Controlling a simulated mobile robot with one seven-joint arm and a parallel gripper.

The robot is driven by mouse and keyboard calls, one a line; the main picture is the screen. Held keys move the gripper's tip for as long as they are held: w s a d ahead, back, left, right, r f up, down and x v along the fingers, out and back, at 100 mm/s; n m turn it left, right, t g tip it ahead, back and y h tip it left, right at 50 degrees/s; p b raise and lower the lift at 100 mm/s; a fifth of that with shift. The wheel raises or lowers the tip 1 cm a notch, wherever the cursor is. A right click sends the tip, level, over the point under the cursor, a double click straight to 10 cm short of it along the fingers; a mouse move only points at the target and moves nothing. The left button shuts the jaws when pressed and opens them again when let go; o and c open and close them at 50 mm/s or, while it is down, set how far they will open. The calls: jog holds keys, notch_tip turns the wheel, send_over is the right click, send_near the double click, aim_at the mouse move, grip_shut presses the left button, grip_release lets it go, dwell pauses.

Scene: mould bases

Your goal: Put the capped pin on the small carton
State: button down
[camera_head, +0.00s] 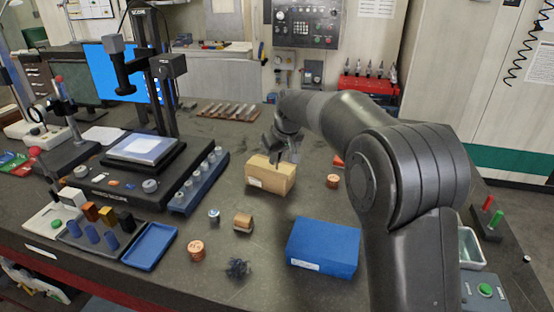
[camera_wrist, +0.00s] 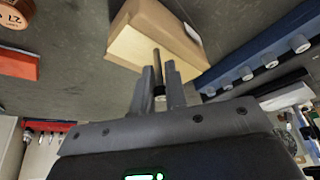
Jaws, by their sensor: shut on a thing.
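The small tan carton (camera_head: 267,182) stands on the grey bench near the middle of the head view. It also fills the upper middle of the wrist view (camera_wrist: 140,50). My gripper (camera_head: 278,157) is at the carton's top in the head view. In the wrist view my gripper (camera_wrist: 159,82) is shut on a thin dark pin (camera_wrist: 157,62), which sticks out past the fingertips and overlaps the carton's edge. The pin's cap cannot be made out. I cannot tell whether the pin touches the carton.
A blue box (camera_head: 323,246) stands at front right, and copper-coloured cylinders (camera_head: 196,250) (camera_head: 333,181) stand around the carton. A blue rack (camera_head: 199,185) with several pale pegs is to the left. A small metal cylinder (camera_head: 214,215) and a dark tangle (camera_head: 237,268) lie in front.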

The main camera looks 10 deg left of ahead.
jog(key=shift+f, duration=0.45)
jog(key=shift+f, duration=0.15)
jog(key=c, duration=1.5)
grip_release()
jog(key=shift+o, duration=0.2)
jog(key=v, duration=1.2)
